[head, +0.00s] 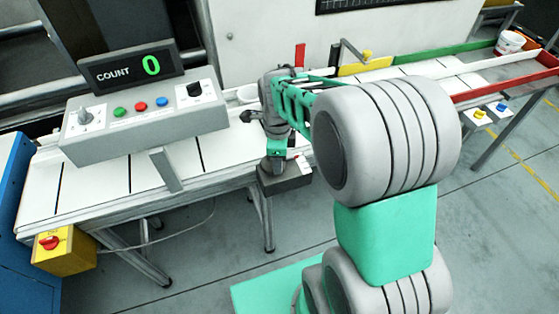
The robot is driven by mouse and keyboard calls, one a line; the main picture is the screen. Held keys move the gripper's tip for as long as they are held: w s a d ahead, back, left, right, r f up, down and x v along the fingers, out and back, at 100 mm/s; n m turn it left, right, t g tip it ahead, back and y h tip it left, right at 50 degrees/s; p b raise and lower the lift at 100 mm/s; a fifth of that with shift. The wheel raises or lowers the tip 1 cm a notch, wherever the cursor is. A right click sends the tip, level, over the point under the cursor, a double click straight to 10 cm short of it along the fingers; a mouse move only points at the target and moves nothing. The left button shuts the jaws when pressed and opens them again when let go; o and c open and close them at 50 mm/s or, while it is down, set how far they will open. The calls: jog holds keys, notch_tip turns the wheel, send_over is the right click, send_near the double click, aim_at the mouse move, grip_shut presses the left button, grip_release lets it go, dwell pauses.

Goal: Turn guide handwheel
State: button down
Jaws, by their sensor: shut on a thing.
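My gripper (277,165) points down at the front edge of the conveyor, near the middle of the head view. It is just above a dark grey block (288,184) at the conveyor's side. It is shut on what seems to be the guide handwheel, which is too small and too covered by my gripper and wrist to make out.
A grey control box (145,125) with knobs, coloured buttons and a count display (131,70) reading 0 stands over the conveyor (100,190) at left. A yellow switch box (65,250) is at lower left. Red, yellow and green rails (440,52) line the far right.

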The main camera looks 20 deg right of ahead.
jog(key=shift+a+m, duration=0.15)
jog(key=shift+m, duration=0.25)
jog(key=c, duration=1.4)
grip_release()
jog(key=shift+o, duration=0.2)
notch_tip(320, 180, up, 8)
jog(key=shift+f+b, duration=0.1)
jog(key=shift+b, duration=0.2)
jog(key=s+a+n+t, duration=0.1)
jog(key=s+n, duration=0.4)
jog(key=n, duration=0.6)
jog(key=s+a+r+n+t, duration=0.1)
jog(key=s+n, duration=0.4)
jog(key=n, duration=0.7)
jog(key=shift+a+r+n+t, duration=0.2)
jog(key=shift+a+n+t, duration=0.1)
jog(key=shift+t, duration=0.4)
